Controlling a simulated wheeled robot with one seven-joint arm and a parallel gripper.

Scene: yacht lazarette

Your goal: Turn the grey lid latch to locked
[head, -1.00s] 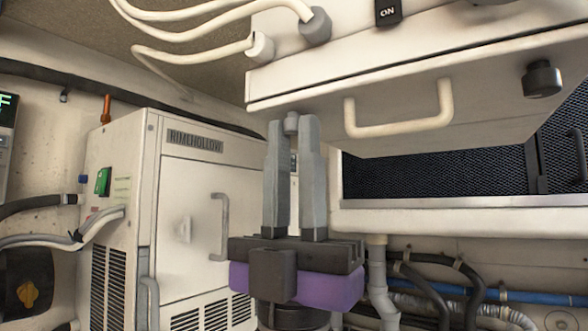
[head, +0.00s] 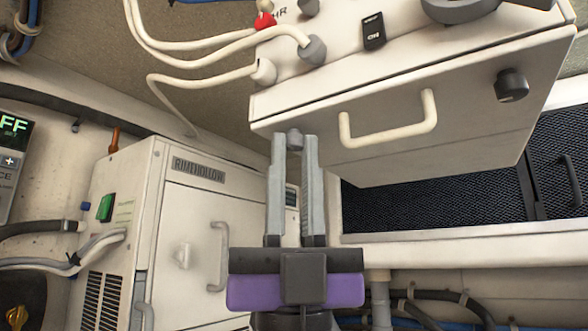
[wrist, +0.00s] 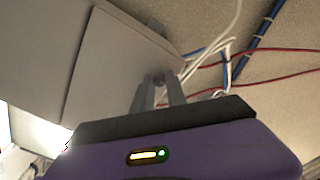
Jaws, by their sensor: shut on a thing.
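A small grey knob-like piece (head: 294,138), which looks like the lid latch, sits at the lower left corner of the cream box's front. My gripper (head: 295,145) reaches up from below, its two grey fingers closed around this piece. In the wrist view, the grey latch (wrist: 158,80) shows between the fingertips (wrist: 159,84), at the edge of the box. The fingers hide most of it, and I cannot read its lock position.
The cream box (head: 460,95) has a handle (head: 390,135) and a black knob (head: 512,85) right of my gripper. White cables (head: 225,42) hang upper left. A white cabinet (head: 185,215) stands left; a dark mesh panel (head: 430,200) is at right.

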